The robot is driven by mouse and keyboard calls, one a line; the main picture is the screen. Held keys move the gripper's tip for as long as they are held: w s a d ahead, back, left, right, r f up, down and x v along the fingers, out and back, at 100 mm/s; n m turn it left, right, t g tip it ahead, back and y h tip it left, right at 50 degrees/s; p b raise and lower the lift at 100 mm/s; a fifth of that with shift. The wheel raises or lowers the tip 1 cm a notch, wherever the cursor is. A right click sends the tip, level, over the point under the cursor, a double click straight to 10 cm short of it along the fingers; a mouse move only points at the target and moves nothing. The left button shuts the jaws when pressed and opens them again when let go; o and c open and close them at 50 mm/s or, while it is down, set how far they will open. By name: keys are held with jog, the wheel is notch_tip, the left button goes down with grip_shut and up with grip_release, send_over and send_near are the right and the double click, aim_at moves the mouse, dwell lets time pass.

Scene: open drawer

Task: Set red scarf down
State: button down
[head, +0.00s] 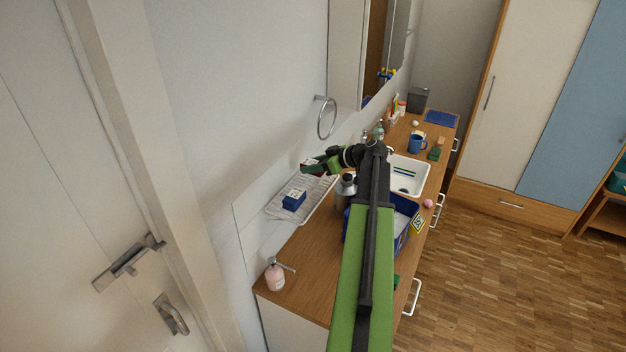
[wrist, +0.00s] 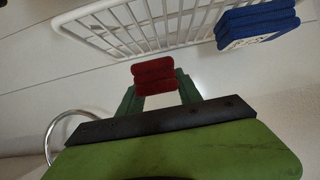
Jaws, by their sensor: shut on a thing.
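The red scarf (wrist: 153,73) is a small folded dark red bundle between the green fingers of my gripper (wrist: 157,92) in the wrist view. My gripper is shut on it. In the head view my gripper (head: 314,167) is near the far end of the white wire rack (head: 275,211), by the wall. Only a little of the scarf shows there. The rack also shows in the wrist view (wrist: 146,26), beyond the scarf, which appears apart from it.
A blue folded cloth (head: 293,201) lies on the rack and shows in the wrist view (wrist: 256,22). A towel ring (head: 326,118) hangs on the wall close by. A soap bottle (head: 275,276), blue crate (head: 407,211) and sink (head: 415,176) are on the wooden counter.

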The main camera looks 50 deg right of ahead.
aim_at(313, 181)
notch_tip(313, 181, down, 4)
jog(key=b, duration=0.4)
jog(key=shift+s+f, duration=0.1)
jog(key=shift+f, duration=0.05)
jog(key=shift+r, duration=0.25)
jog(key=shift+f, duration=0.2)
jog(key=c, duration=0.8)
grip_release()
jog(key=shift+r, duration=0.1)
